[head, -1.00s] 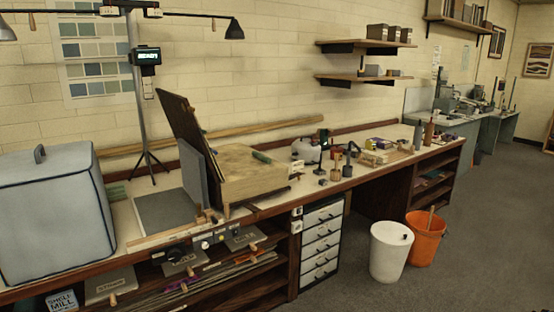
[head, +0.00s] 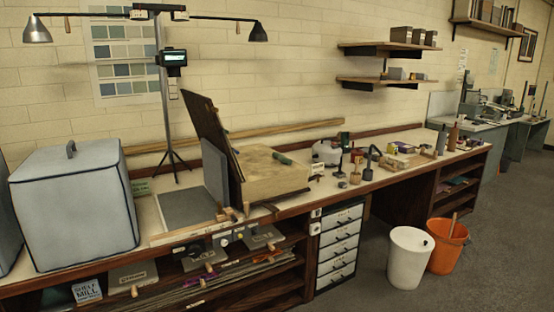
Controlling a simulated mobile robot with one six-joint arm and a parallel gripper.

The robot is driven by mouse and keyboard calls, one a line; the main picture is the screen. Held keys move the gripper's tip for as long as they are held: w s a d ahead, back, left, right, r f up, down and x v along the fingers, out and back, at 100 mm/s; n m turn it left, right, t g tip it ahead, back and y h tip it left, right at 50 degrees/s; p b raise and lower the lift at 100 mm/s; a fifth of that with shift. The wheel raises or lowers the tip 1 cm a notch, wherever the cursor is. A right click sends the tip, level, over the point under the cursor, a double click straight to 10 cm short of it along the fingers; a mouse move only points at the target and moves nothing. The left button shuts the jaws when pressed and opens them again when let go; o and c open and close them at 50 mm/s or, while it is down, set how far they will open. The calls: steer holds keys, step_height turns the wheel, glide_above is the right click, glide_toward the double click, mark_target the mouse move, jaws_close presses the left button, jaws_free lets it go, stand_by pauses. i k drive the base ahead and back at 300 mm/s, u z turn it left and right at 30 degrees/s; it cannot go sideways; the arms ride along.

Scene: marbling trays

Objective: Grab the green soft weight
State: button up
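A small dark green elongated thing (head: 283,158) lies on top of the pale wooden block (head: 262,176) on the workbench; it looks like the green soft weight, though it is too small to be sure. Another small green item (head: 141,187) sits on the bench beside the grey covered box, partly hidden behind it. My gripper is not in view.
A grey covered box (head: 75,205) stands at the bench's left, near a lamp stand (head: 168,110). A dark upright board (head: 212,128) leans beside the wooden block. A white bin (head: 408,258) and an orange bucket (head: 447,247) stand on the floor at right. Floor beyond them is clear.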

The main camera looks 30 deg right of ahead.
mark_target(278, 155)
steer(key=i, duration=0.9)
steer(key=z, duration=0.05)
